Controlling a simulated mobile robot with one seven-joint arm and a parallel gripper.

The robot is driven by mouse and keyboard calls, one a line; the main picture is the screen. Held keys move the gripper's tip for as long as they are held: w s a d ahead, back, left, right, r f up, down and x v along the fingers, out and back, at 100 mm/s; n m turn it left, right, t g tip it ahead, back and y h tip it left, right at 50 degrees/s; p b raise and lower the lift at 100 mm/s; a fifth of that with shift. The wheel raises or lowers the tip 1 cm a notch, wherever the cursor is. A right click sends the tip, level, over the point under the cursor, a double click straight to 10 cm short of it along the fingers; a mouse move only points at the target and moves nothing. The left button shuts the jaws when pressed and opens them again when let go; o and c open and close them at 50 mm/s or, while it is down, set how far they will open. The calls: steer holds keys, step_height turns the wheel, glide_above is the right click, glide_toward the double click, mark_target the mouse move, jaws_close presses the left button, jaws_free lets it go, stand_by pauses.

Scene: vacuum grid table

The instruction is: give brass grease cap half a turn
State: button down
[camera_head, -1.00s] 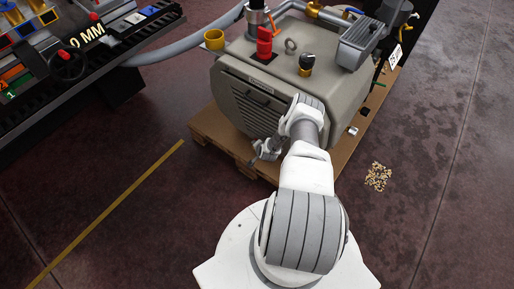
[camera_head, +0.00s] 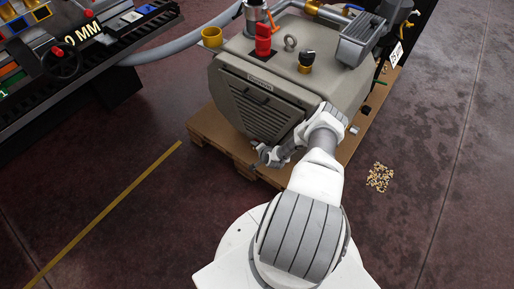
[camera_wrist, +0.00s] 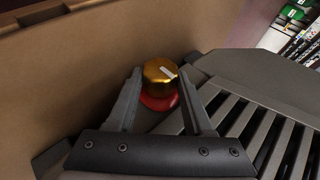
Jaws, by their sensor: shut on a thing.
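The brass grease cap (camera_wrist: 156,76) is a short gold cylinder with a white mark on its top. It shows in the wrist view above a red ring (camera_wrist: 158,101), beside the grey louvred housing. My gripper (camera_wrist: 162,80) is shut on the cap, one finger on each side of it. In the head view my gripper (camera_head: 266,156) is low at the front of the grey pump (camera_head: 290,90), and the cap there is hidden behind my arm and gripper.
The pump stands on a brown pallet (camera_head: 222,140); a tan surface (camera_wrist: 70,70) lies close on the left in the wrist view. A granule pile (camera_head: 380,177) lies on open floor.

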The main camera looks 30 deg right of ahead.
steer(key=shift+c, duration=1.5)
jaws_free()
steer(key=shift+a, duration=0.1)
steer(key=p+v, duration=0.7)
steer(key=v, duration=1)
steer(key=shift+r, duration=0.15)
